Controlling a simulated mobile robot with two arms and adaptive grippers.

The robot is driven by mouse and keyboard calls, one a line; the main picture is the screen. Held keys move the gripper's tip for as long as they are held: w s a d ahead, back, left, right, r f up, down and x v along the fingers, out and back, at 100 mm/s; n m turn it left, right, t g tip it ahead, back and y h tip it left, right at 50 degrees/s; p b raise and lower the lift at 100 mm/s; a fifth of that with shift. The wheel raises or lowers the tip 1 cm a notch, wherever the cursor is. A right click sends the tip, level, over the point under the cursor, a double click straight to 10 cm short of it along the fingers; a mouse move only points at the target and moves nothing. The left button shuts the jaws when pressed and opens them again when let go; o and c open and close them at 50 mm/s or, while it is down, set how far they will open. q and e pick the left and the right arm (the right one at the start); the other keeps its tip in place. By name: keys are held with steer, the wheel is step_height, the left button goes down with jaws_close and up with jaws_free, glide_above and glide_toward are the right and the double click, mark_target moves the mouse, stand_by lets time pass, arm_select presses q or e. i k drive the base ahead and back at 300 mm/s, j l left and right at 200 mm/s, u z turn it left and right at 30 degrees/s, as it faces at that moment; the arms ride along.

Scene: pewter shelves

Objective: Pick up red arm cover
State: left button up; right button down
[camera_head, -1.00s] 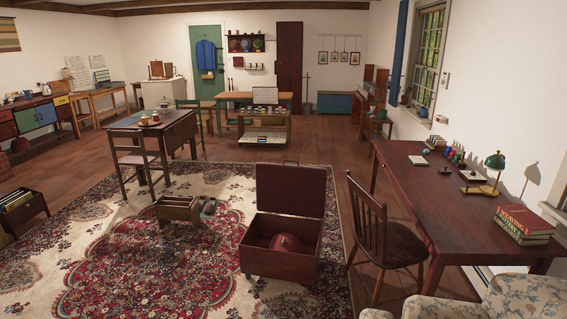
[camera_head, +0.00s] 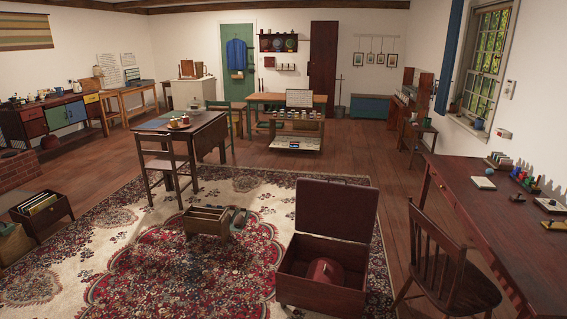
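I cannot pick out a red arm cover for certain. An open dark red chest (camera_head: 322,292) stands on the rug with its lid raised. A rounded red object (camera_head: 325,271) lies inside it; I cannot tell what it is. Neither of my grippers shows in the head view.
A wooden chair (camera_head: 440,262) and a long desk (camera_head: 505,225) stand at the right. A low divided box (camera_head: 206,220) sits on the patterned rug (camera_head: 150,260). A small table (camera_head: 205,132) with a chair is beyond it. Bare floor lies behind the chest.

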mark_target(324, 277)
steer(key=i+z, duration=0.15)
steer(key=i, duration=1.05)
steer(key=i+z, duration=0.25)
steer(key=i, duration=0.35)
steer(key=i+j+z, duration=0.25)
steer(key=i, duration=0.3)
